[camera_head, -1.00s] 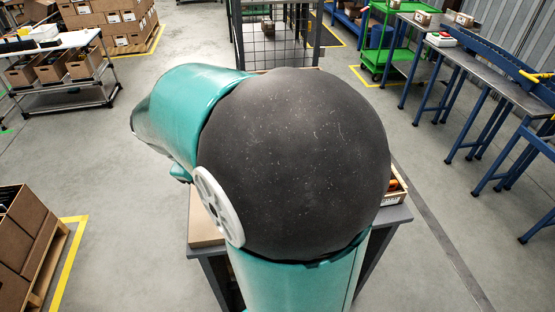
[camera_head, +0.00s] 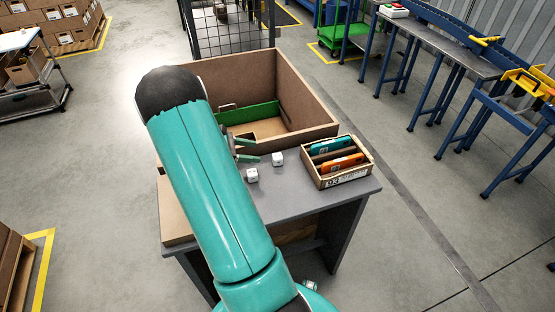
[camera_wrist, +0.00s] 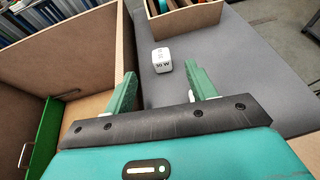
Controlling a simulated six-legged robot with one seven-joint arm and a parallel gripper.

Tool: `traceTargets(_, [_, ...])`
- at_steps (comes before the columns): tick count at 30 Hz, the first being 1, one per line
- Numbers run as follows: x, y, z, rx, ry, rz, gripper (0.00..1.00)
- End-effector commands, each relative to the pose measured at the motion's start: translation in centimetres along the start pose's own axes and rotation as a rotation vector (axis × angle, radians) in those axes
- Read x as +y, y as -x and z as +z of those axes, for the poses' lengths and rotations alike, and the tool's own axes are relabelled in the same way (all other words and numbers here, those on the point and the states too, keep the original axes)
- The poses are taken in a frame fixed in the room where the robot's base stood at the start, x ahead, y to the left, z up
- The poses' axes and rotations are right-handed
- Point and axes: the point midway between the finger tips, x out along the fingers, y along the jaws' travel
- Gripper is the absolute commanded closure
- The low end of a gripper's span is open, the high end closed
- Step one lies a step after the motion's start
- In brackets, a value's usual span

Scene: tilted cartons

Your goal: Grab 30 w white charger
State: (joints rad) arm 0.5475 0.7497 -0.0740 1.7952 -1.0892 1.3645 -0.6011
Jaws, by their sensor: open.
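A white cube-shaped charger marked 30 W (camera_wrist: 162,60) sits on the grey table in the wrist view, ahead of my fingertips and roughly centred between them. The head view shows two small white cubes on the table, one nearer (camera_head: 252,175) and one farther right (camera_head: 278,158); their labels are too small to read there. My gripper (camera_head: 249,149) is open and empty, with green fingers, close to the cubes and beside the big carton. The wrist view also shows my gripper (camera_wrist: 160,78) with nothing between the fingers.
A large open brown carton (camera_head: 318,110) with a green panel (camera_head: 248,114) inside stands on the table (camera_head: 300,203) behind the cubes. A small wooden crate (camera_head: 349,180) with teal and orange items stands to the right. Some tabletop in front is clear.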

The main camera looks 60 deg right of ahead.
Motion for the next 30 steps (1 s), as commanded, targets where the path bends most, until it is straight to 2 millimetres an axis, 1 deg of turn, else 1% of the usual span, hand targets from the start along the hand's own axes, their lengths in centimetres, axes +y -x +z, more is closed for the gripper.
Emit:
traceTargets(1, [-0.1,-1.1,0.0,-0.001,0.001,-0.004,0.44])
traceTargets(3, [0.0,-2.5,-0.1,0.000,0.000,-0.004,0.44])
traceTargets(6, [0.1,-4.2,-0.1,0.002,0.000,-0.003,0.44])
traceTargets(9, [0.1,-5.5,0.0,0.001,-0.001,-0.002,0.44])
traceTargets(14, [0.1,-6.5,-0.1,0.002,-0.001,0.000,0.44])
traceTargets(17, [0.1,-7.7,-0.1,0.002,-0.001,-0.003,0.44])
traceTargets(21, [0.0,-10.0,-0.1,0.003,-0.001,-0.003,0.44])
traceTargets(24, [0.1,-11.2,-0.1,0.002,-0.001,-0.001,0.44])
traceTargets(27, [0.1,-11.6,-0.1,0.003,-0.001,0.000,0.44])
traceTargets(30, [0.1,-11.6,-0.1,0.003,-0.001,0.001,0.44])
